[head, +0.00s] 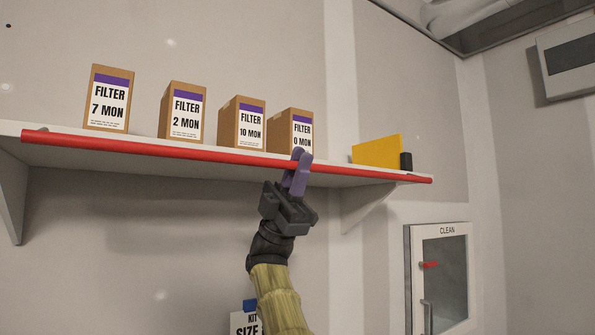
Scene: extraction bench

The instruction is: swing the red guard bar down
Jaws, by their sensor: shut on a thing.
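The red guard bar (190,150) is a long thin rod running along the front edge of the white shelf (90,159), in front of the bases of the boxes. My gripper (299,165), with purple fingers, reaches up from below and is shut on the bar right of its middle, in front of the "FILTER 0 MON" box (284,128). The fingers hide a short stretch of the bar and part of that box's corner.
Boxes marked "FILTER 7 MON" (108,98), "2 MON" (183,111) and "10 MON" (242,123) stand on the shelf. A yellow panel (377,151) stands at right. A bracket (365,205) supports the shelf.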

